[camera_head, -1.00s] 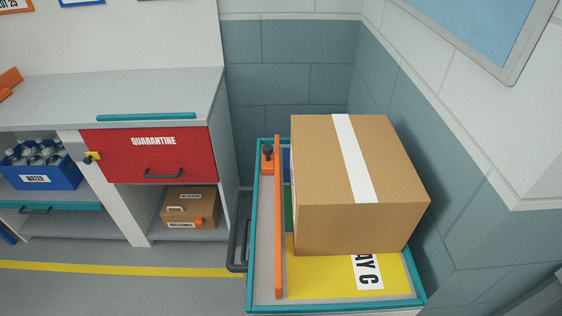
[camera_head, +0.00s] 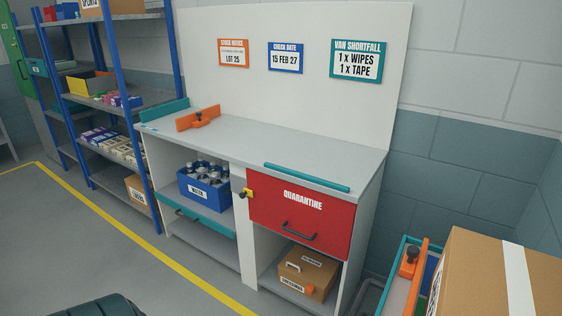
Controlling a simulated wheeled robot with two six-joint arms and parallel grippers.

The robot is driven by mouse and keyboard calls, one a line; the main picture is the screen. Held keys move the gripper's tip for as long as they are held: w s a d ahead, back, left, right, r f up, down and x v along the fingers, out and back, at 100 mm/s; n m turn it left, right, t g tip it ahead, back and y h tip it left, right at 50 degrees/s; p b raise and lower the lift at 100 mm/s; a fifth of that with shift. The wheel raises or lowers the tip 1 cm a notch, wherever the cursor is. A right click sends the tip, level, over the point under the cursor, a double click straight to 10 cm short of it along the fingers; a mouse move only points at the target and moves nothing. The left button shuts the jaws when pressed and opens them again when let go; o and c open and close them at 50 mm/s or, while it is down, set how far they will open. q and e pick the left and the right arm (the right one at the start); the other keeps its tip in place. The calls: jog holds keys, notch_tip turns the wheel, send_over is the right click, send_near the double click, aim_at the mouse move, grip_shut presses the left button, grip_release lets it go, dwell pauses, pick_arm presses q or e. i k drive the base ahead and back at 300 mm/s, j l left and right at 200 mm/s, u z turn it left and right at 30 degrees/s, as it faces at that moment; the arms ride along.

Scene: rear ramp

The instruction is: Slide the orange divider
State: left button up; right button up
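An orange divider (camera_head: 197,118) with a knob-like part stands on the grey worktop (camera_head: 290,152), towards its left end. I cannot tell from the view which orange piece the task means. Neither of my grippers is in view.
A red quarantine drawer (camera_head: 300,215) and a blue crate of water bottles (camera_head: 205,188) are under the worktop. A smaller carton (camera_head: 307,275) sits below the drawer. Blue-post shelving (camera_head: 108,100) stands at the left. Grey floor (camera_head: 100,235) in front is open.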

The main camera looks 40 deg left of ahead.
aim_at(202, 117)
jog(key=k+j, duration=0.2)
jog(key=j, duration=0.15)
jog(key=k+j+u, duration=0.15)
jog(key=j, duration=0.85)
jog(key=j+u, duration=0.15)
jog(key=j, duration=0.85)
